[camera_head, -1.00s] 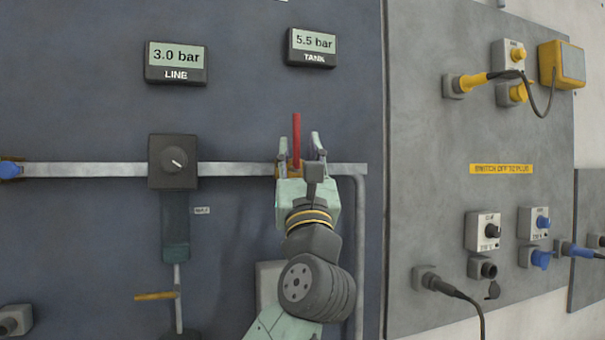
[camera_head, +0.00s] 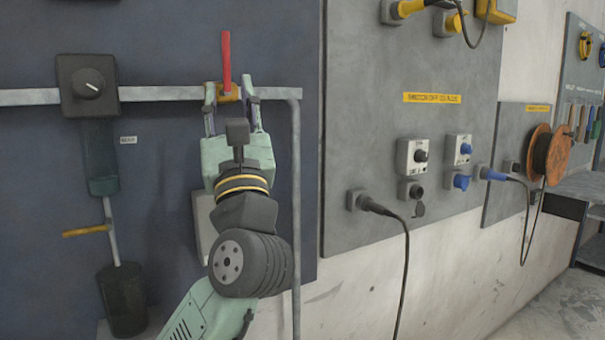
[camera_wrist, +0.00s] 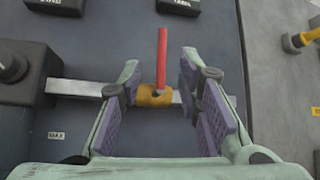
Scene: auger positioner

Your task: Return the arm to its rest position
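My gripper (camera_head: 232,106) is in front of the dark panel, below a red valve lever (camera_head: 227,62) that stands upright on a brass valve body (camera_head: 229,92). The fingers are spread apart with nothing between the pads. In the wrist view my gripper (camera_wrist: 168,117) shows open, with the red lever (camera_wrist: 162,58) and brass body (camera_wrist: 154,97) ahead, between and beyond the fingertips. Whether a finger touches the valve is hard to tell, but the pads are not closed on it.
A grey pipe (camera_head: 170,94) runs across the panel and bends down on the right (camera_head: 296,200). A black knob box (camera_head: 87,86) is left. A socket panel (camera_head: 380,110) with a hanging black cable (camera_head: 406,250) is right. A dark cup (camera_head: 122,300) stands lower left.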

